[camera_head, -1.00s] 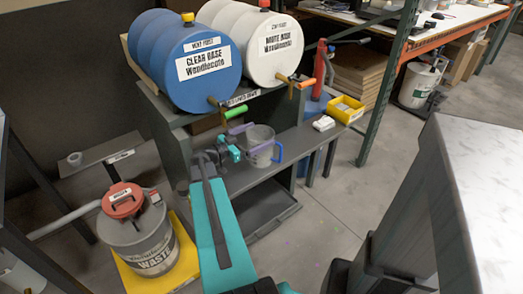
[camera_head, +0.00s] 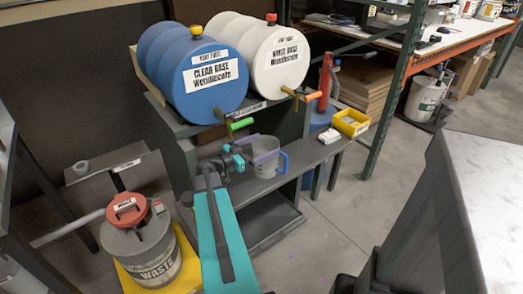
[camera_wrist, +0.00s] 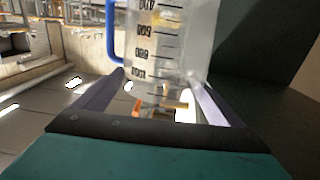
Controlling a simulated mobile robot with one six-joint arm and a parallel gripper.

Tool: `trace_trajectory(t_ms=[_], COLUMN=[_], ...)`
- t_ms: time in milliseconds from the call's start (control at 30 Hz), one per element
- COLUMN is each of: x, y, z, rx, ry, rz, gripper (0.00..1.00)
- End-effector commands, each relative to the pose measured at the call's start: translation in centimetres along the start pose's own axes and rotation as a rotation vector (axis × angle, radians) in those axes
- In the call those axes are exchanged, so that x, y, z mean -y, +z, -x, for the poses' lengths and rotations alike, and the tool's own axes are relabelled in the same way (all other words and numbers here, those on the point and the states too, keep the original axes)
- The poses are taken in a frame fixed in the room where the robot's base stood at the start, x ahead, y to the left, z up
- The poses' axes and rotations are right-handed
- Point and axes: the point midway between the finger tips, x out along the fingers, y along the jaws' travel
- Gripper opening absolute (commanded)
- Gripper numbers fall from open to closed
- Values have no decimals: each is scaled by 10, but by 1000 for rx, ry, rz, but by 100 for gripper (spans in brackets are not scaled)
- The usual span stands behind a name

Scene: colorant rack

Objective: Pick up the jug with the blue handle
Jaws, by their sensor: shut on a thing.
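The jug (camera_head: 263,160) is a clear measuring jug with a blue handle (camera_head: 284,162) on its right side in the head view. It is upright at the grey shelf below the two drums. My gripper (camera_head: 256,158) has its two purple fingers on either side of the jug and is shut on it. In the wrist view the jug (camera_wrist: 172,50) stands between the fingers, with printed marks on its wall and the blue handle (camera_wrist: 112,32) at its left. Whether the jug's base touches the shelf I cannot tell.
A blue drum (camera_head: 180,60) and a white drum (camera_head: 262,50) lie above the shelf, with taps (camera_head: 240,124) close over the jug. A yellow bin (camera_head: 350,122) and a white block (camera_head: 330,135) sit right of it. A waste bucket (camera_head: 145,245) stands at lower left.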

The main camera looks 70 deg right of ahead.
Motion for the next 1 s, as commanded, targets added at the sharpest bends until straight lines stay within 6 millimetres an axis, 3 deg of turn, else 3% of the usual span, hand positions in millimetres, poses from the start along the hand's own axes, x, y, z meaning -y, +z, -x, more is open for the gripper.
trace_trajectory(t_ms=[267, 600, 1000], x=[-1, -46, -74], y=[-29, -26, -30], z=[0, -1, -3], rx=[-1, 0, -1], ry=[1, 1, 2], rz=[-1, 1, 3], gripper=[53, 53, 53])
